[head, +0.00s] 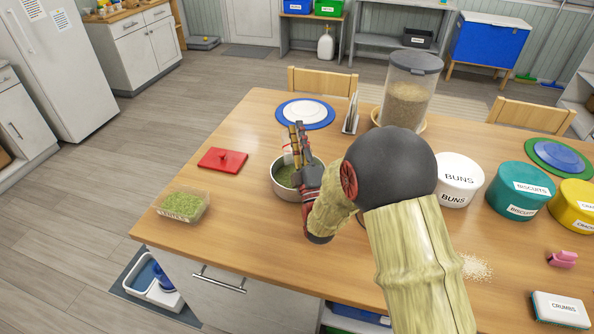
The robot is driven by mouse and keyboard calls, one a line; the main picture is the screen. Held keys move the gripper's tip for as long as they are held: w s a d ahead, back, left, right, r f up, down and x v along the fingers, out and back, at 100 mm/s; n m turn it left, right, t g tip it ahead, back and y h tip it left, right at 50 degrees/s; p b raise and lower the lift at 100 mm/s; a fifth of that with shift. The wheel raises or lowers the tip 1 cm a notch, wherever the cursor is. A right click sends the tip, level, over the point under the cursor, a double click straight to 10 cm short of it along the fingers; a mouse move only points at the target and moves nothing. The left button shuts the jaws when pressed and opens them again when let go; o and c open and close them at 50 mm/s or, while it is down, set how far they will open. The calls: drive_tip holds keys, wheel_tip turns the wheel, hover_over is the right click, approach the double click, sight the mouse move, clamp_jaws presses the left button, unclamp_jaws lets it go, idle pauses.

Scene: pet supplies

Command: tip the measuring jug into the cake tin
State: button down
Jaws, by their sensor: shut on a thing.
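The cake tin (277,186) is a round grey metal tin on the wooden table, with green contents in it. My gripper (297,132) is above the tin, at its right and far side, and hides part of it. It is shut on what seems to be the measuring jug (288,157), a small pale, clear thing mostly hidden by the fingers. The jug is over the tin's opening. Its exact tilt and its contents cannot be made out.
Blue and white plates (305,113), a card holder (351,115) and a tall grain container (408,92) stand behind. A buns tub (459,180) is right of my arm.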

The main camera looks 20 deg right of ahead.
drive_tip(key=shift+s+r+g+p, duration=0.15)
drive_tip(key=shift+r+g+p, duration=0.45)
drive_tip(key=shift+p, duration=0.6)
drive_tip(key=g+p, duration=0.1)
drive_tip(key=p, duration=0.2)
drive_tip(key=g+p, duration=0.1)
drive_tip(key=p, duration=0.2)
drive_tip(key=shift+s+d+r, duration=0.1)
drive_tip(key=shift+r, duration=0.25)
drive_tip(key=g+p, duration=0.3)
drive_tip(key=p, duration=0.4)
drive_tip(key=r+g+p, duration=0.1)
drive_tip(key=g+p, duration=0.2)
drive_tip(key=p, duration=0.5)
drive_tip(key=shift+y, duration=0.3)
drive_tip(key=g+p, duration=0.2)
drive_tip(key=p, duration=0.2)
drive_tip(key=g+p, duration=0.1)
drive_tip(key=p, duration=0.3)
drive_tip(key=shift+r+g, duration=0.4)
drive_tip(key=g+p, duration=0.1)
drive_tip(key=p, duration=0.2)
drive_tip(key=g+p, duration=0.1)
drive_tip(key=p, duration=0.2)
drive_tip(key=g+p, duration=0.2)
drive_tip(key=p, duration=0.1)
drive_tip(key=shift+r+y, duration=0.3)
drive_tip(key=shift+g+p, duration=0.4)
drive_tip(key=shift+p, duration=0.8)
drive_tip(key=shift+p, duration=0.5)
